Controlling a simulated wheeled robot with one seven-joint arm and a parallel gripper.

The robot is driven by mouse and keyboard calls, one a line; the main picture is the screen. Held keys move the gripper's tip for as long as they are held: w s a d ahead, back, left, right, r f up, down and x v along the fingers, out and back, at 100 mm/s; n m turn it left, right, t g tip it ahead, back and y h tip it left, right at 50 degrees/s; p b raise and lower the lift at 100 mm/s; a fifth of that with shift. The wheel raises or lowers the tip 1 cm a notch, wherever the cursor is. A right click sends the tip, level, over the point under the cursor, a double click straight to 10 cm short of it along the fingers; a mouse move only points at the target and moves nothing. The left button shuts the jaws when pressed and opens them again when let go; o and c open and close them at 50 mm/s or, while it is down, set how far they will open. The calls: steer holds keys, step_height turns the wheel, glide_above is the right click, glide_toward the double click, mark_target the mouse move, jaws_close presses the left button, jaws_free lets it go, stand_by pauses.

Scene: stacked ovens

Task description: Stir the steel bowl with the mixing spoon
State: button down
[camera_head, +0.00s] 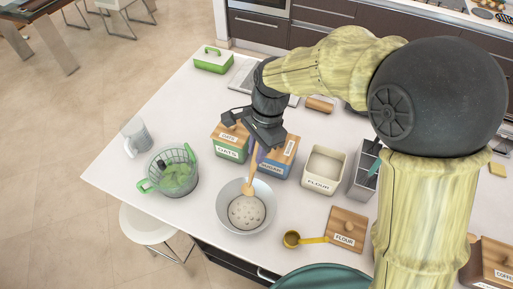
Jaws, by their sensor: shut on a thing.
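The steel bowl (225,208) stands on the white counter near its front edge, with a pale, lumpy mass (247,212) in its bottom. The mixing spoon (249,186) is light wood and points down into the bowl, its lower end over the back part of the contents. I cannot tell whether it touches them. My gripper (257,150) is above and behind the bowl, shut on the upper part of the spoon. The arm comes in from the right, and the gripper hides the spoon's top.
A yellow measuring cup (292,239) and a wooden flour lid (345,230) lie to the right.

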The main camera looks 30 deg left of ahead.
step_height(320, 180, down, 14)
steer(key=b, duration=0.8)
steer(key=shift+s+r, duration=0.15)
stand_by(0.4)
